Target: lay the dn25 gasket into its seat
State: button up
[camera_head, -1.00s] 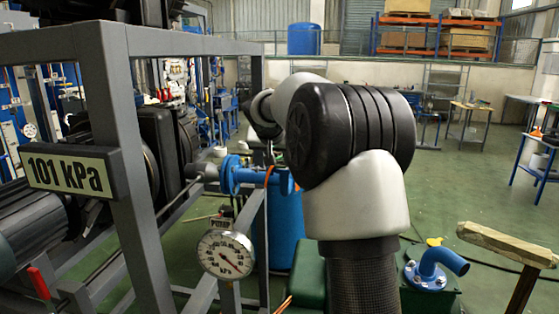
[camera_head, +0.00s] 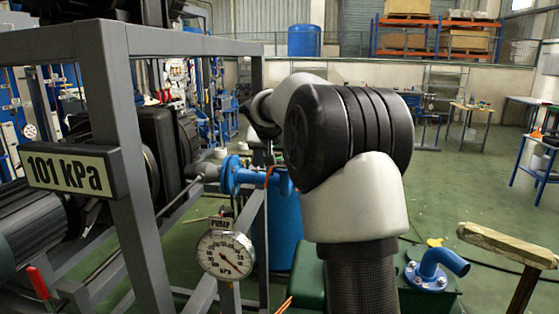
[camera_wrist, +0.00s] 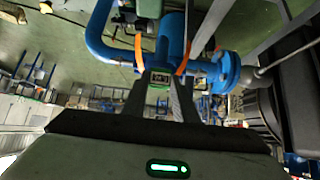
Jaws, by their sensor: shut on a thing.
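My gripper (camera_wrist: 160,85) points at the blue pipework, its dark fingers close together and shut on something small. The held thing is dark and too small to tell by shape; I take it for the dn25 gasket. A blue flange (camera_wrist: 225,72) on a horizontal pipe lies right of the fingertips in the wrist view. In the head view a blue flange (camera_head: 229,175) sits by the frame, left of my arm. My arm hides the gripper there. I cannot tell which face is the seat, or whether the gasket touches it.
A grey steel frame (camera_head: 122,150) carries a 101 kPa display (camera_head: 72,171) at the left. A round gauge (camera_head: 225,254) hangs below the flange. A blue barrel (camera_head: 286,230) stands behind. A blue elbow pipe (camera_head: 448,262) and a wooden-topped stand (camera_head: 507,243) are at the right.

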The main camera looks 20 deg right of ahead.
jog(key=shift+f, duration=0.2)
jog(key=shift+f+b, duration=0.35)
jog(key=shift+b, duration=0.15)
jog(key=shift+f+b, duration=0.3)
jog(key=o, duration=1.1)
jog(key=v, duration=1.7)
jog(key=shift+a+b, duration=0.15)
jog(key=shift+b, duration=0.25)
jog(key=shift+s+r, duration=0.1)
jog(key=shift+s, duration=0.05)
